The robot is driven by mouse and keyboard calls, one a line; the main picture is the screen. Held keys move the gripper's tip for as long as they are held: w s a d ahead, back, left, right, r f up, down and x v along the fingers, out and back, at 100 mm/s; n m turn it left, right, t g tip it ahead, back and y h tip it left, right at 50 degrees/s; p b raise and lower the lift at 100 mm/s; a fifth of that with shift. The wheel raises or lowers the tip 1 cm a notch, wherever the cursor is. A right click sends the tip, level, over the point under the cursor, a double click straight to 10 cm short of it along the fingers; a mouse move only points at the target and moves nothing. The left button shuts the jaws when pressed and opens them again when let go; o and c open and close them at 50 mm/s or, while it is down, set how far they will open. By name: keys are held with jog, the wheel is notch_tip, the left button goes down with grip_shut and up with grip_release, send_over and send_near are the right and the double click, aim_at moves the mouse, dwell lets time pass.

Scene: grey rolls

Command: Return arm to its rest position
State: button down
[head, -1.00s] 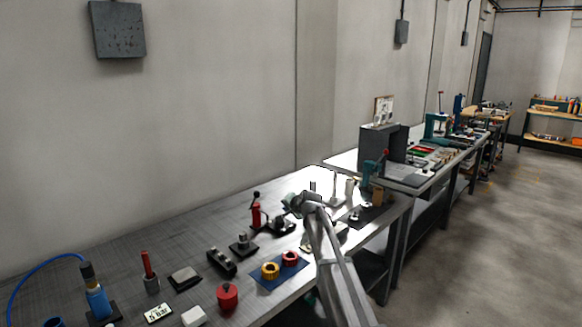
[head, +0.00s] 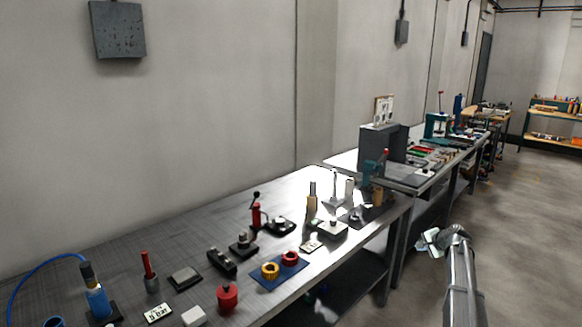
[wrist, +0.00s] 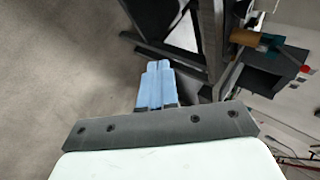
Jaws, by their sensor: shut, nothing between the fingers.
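My gripper (head: 428,240) is at the lower right of the head view, off the bench's front edge and over the floor. In the wrist view its two blue fingers (wrist: 156,86) are together with nothing between them. My arm rises from the bottom edge of the head view behind it. The gripper touches nothing that I can see.
The grey metal bench (head: 120,250) to the left carries a blue mat (head: 283,272) with a yellow and a red ring, a red knob piece (head: 228,297), a red-handled clamp (head: 256,213) and several small tools. The concrete floor (head: 530,240) on the right is clear.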

jog(key=s+d+f+g, duration=0.2)
jog(key=s+d+f, duration=0.2)
jog(key=s+f, duration=0.5)
jog(key=s+a+f+n+g+y, duration=0.1)
jog(key=s+a+f+n+g, duration=0.2)
jog(key=s+a+f, duration=0.85)
jog(key=s+a+f+n+g, duration=0.25)
jog(key=s+a+f, duration=0.65)
jog(key=a+f, duration=0.45)
jog(key=s+a+f+n+g, duration=0.2)
jog(key=s+a+f, duration=0.2)
jog(key=s, duration=0.5)
jog(key=s+a+f+n+g, duration=0.1)
jog(key=s+a+f+g, duration=0.3)
jog(key=s, duration=0.6)
jog(key=s+a+n+g+h, duration=0.1)
jog(key=s+a+n, duration=0.1)
jog(key=s, duration=0.8)
jog(key=s+a+f+n+g+h, duration=0.1)
jog(key=s+a+n+h, duration=0.1)
jog(key=s, duration=0.8)
jog(key=shift+n, duration=0.45)
